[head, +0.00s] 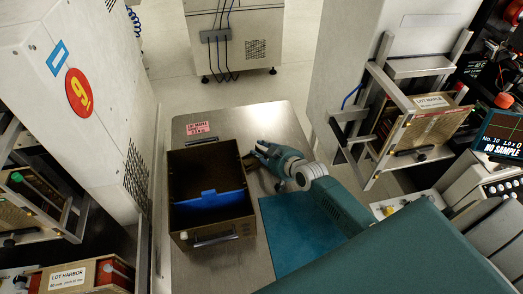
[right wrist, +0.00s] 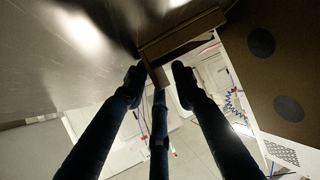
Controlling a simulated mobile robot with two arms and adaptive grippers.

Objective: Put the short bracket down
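The short bracket, a brown angled piece, shows in the right wrist view (right wrist: 182,38), with a narrow leg reaching down between my fingertips. My right gripper (head: 262,153) is over the metal table, just right of the brown box. Its dark fingers show in the right wrist view (right wrist: 158,80), spread on both sides of the bracket's leg with a third finger below it. I cannot tell whether they press on it. In the head view the bracket is mostly hidden by the gripper. My left gripper is not in view.
The open brown box (head: 185,221) with a blue divider (head: 209,200) stands on the metal table (head: 258,117). A teal mat (head: 297,232) lies right of it. A pink label (head: 198,128) is behind the box. Machines with racks flank the table.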

